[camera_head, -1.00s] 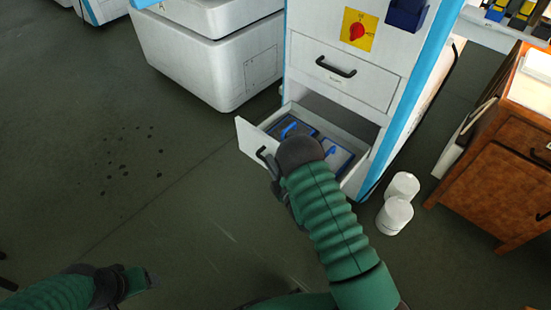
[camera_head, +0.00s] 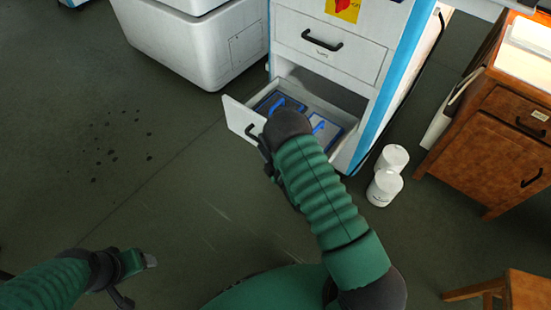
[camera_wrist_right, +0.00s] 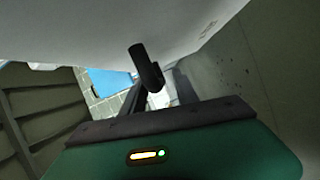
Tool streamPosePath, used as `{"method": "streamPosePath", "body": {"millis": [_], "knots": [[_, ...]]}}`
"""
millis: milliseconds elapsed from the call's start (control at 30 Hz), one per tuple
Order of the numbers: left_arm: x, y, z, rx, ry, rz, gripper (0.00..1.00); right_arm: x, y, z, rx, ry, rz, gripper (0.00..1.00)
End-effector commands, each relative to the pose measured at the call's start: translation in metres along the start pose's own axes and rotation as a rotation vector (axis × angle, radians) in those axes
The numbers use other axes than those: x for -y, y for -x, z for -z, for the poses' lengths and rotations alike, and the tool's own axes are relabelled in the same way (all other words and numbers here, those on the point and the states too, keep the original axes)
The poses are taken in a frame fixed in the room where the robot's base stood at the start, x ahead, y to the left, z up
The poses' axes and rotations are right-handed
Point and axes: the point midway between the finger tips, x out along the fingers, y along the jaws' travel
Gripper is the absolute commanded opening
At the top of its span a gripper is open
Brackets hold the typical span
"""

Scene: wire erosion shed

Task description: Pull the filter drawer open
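The filter drawer (camera_head: 241,122) is the lower drawer of the white cabinet and stands open. Two blue-handled filters (camera_head: 278,103) lie inside it. Its dark handle (camera_head: 252,130) is on the drawer front, partly hidden by my right arm. My right gripper (camera_head: 268,165) is at the drawer front, close by the handle. The right wrist view shows a dark bar (camera_wrist_right: 147,68), apparently the handle, near the dark fingers beneath the pale drawer front; whether they grip it is unclear. My left gripper (camera_head: 136,278) is open and empty at the lower left, away from the cabinet.
The closed upper drawer (camera_head: 330,48) is above the open one. White containers (camera_head: 385,187) stand on the floor right of the cabinet. A brown wooden cabinet (camera_head: 470,150) is further right, with a wooden stool (camera_head: 525,290) in front.

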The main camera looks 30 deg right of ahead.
Motion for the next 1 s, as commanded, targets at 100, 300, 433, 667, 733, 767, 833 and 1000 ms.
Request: {"method": "streamPosePath", "body": {"millis": [100, 300, 433, 667, 733, 767, 833, 1000], "knots": [[0.000, 0.013, 0.003, 0.000, 0.000, 0.000, 0.69, -0.002, 0.033, 0.001, 0.002, -0.001, 0.008, 0.36], [0.000, 0.005, 0.002, -0.001, 0.000, 0.000, 0.69, 0.006, 0.092, -0.004, 0.010, -0.006, 0.006, 0.36], [0.000, -0.010, -0.003, 0.000, 0.000, 0.000, 0.69, 0.013, 0.105, -0.009, 0.025, -0.013, 0.021, 0.36], [0.000, -0.029, -0.007, 0.000, 0.000, 0.000, 0.69, 0.004, 0.120, -0.004, 0.008, -0.005, -0.003, 0.36], [0.000, -0.025, -0.006, 0.000, 0.000, 0.000, 0.69, 0.002, 0.134, -0.002, 0.004, -0.003, 0.006, 0.36], [0.000, -0.025, -0.006, 0.000, 0.000, 0.000, 0.69, 0.002, 0.138, -0.001, 0.003, -0.003, 0.005, 0.36], [0.000, -0.025, -0.006, 0.000, 0.000, 0.000, 0.69, 0.002, 0.145, -0.001, 0.002, -0.002, 0.004, 0.36], [0.000, -0.024, -0.006, 0.000, 0.000, 0.000, 0.69, 0.001, 0.148, 0.000, 0.000, 0.000, 0.002, 0.36]]}}
